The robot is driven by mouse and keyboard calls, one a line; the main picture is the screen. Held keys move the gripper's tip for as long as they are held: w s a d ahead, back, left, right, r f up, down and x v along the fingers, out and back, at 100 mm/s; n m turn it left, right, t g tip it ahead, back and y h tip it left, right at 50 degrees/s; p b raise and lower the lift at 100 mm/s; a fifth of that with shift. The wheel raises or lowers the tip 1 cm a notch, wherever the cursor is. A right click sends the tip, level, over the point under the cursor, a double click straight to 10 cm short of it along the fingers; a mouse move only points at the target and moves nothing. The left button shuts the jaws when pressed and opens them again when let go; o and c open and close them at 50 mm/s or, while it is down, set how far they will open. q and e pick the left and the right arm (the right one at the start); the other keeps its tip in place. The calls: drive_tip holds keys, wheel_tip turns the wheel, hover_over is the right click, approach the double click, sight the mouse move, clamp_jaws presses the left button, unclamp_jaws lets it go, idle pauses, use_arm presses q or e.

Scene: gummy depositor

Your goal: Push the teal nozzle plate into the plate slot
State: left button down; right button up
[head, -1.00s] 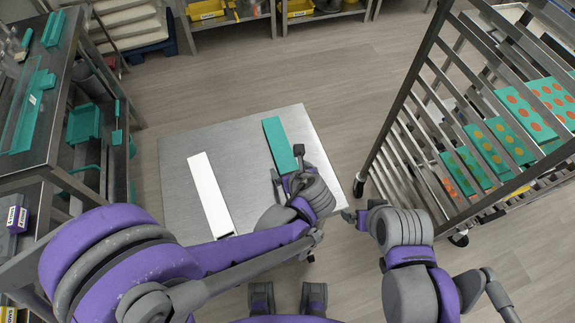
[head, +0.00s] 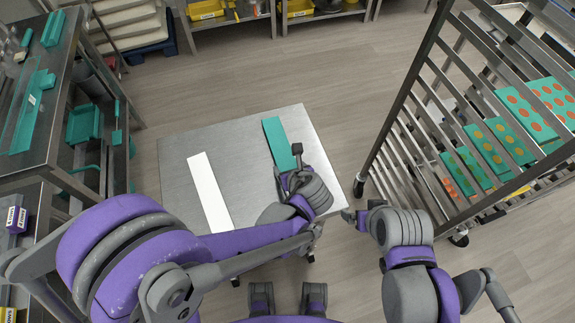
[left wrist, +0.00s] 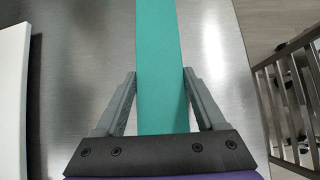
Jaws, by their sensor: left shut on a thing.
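The teal nozzle plate (head: 279,142) is a long flat strip on the right half of the steel table. In the left wrist view the teal plate (left wrist: 162,70) runs straight up the middle between the fingers. My left gripper (head: 287,167) is shut on the near part of the plate; in the left wrist view its fingers (left wrist: 160,78) touch or nearly touch both long edges. My right gripper (head: 354,216) is near the table's right front corner, away from the plate; its fingers are too small to judge. I cannot make out a plate slot.
A white bar (head: 209,190) lies on the steel table (head: 240,135) left of the teal plate. A metal rack (head: 410,100) with teal trays stands at the right. Shelving (head: 60,110) with teal items stands at the left. Bare tabletop lies between bar and plate.

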use_arm(q)
drive_tip(key=shift+r, duration=0.15)
wheel_tip(320, 180, up, 10)
drive_tip(key=p, duration=0.1)
drive_tip(key=shift+p, duration=0.3)
drive_tip(key=c, duration=0.5)
unclamp_jaws()
drive_tip(key=shift+c, duration=0.2)
clamp_jaws()
